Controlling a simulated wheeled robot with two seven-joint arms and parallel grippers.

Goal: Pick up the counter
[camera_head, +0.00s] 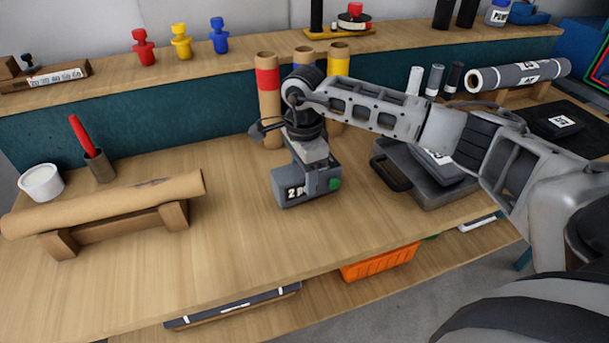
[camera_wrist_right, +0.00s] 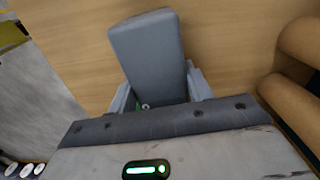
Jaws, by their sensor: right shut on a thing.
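The counter (camera_head: 297,198) is a small grey box with a dark number window and a green button on its side. It is near the middle of the wooden bench in the head view. My right gripper (camera_head: 314,165) comes down on it from above and is shut on it. In the right wrist view the counter (camera_wrist_right: 147,55) shows as a plain grey block between the two fingers. I cannot tell whether its underside touches the bench. My left gripper is not in view.
A brown roll (camera_head: 110,203) lies on a wooden cradle at left, by a white cup (camera_head: 41,183). Coloured-banded tubes (camera_head: 267,95) stand behind the counter. A grey case (camera_head: 430,185) is close on its right. The bench (camera_head: 235,240) is clear in front and left of the counter.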

